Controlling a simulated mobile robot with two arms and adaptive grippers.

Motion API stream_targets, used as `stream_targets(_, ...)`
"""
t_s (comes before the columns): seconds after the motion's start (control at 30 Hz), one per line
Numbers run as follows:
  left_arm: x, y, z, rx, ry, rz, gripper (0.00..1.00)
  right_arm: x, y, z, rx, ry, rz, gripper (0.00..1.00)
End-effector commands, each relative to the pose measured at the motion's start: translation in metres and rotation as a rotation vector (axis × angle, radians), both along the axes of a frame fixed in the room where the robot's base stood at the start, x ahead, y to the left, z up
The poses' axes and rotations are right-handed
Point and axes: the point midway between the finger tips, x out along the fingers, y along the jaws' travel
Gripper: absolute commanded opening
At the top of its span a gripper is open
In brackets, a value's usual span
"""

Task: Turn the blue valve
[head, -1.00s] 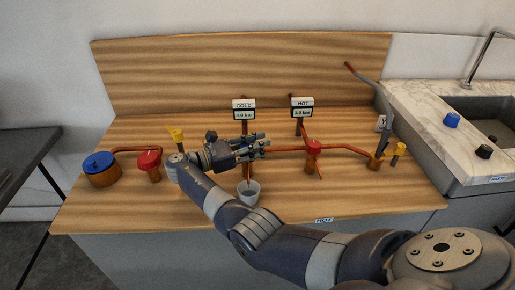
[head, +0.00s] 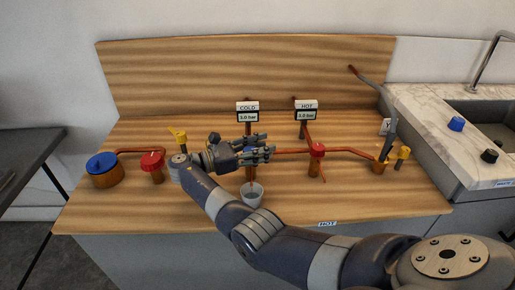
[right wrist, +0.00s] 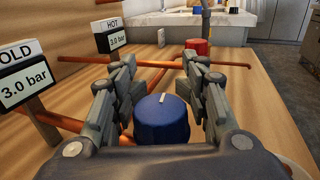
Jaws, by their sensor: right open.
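The blue valve (right wrist: 161,118) is a round knob with a white mark on top. In the right wrist view it sits between the two fingers of my right gripper (right wrist: 160,78), with a visible gap on either side. The fingers are open and reach past the knob. My left gripper is not in view.
The cold gauge (head: 248,113) and hot gauge (head: 306,112) stand behind the gripper. A red valve (head: 317,149) is to its right on the copper pipe. The front bench is mostly clear.

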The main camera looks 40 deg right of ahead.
Motion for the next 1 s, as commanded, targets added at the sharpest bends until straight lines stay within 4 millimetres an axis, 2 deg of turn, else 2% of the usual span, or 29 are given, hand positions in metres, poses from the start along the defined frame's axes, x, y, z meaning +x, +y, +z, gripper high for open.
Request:
stream_targets(0.43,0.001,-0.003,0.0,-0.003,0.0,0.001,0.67,0.011,0.05,0.0,0.001,0.002,0.003,0.41)
stream_targets(1.0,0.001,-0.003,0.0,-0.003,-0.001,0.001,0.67,0.015,0.072,0.0,0.002,0.002,0.001,0.41)
